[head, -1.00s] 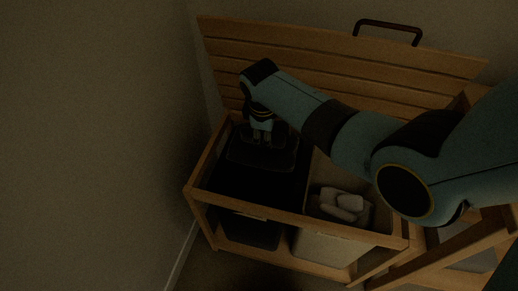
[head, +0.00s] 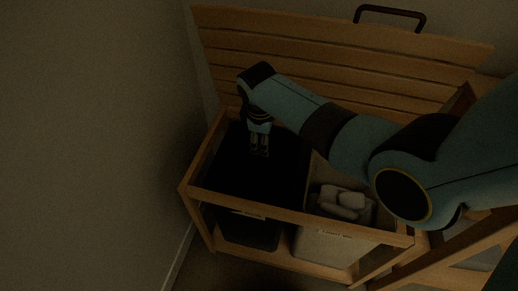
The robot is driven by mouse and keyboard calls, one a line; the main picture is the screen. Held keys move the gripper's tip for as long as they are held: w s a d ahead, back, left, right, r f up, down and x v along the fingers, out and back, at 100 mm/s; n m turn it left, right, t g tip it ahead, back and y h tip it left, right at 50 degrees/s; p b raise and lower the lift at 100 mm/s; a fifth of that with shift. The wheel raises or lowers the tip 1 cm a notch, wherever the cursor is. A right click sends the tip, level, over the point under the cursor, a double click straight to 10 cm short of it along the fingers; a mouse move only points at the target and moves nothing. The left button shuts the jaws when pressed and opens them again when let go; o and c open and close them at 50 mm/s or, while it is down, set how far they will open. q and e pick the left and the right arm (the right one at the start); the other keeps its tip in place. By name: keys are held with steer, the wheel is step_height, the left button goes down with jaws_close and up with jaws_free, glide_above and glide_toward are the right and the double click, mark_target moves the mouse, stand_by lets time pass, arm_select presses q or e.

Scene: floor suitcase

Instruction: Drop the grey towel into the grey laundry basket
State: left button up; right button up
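The dark basket (head: 248,231), the one that fits the grey laundry basket, hangs in the left half of a wooden frame. Its inside is almost black. My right gripper (head: 260,153) points down over its opening, near the back, with its fingers slightly apart and nothing between them. I cannot make out the grey towel; the dark inside of the basket below the gripper hides any detail. My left gripper is not in view.
A pale basket (head: 325,247) with light rolled cloths (head: 342,201) sits in the right half of the wooden frame (head: 290,216). A slatted wooden lid (head: 330,55) stands raised behind. A bare wall (head: 90,130) is at left.

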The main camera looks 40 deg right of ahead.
steer(key=shift+r, duration=0.1)
steer(key=v, duration=1.1)
steer(key=shift+r, duration=0.4)
steer(key=shift+a, duration=0.1)
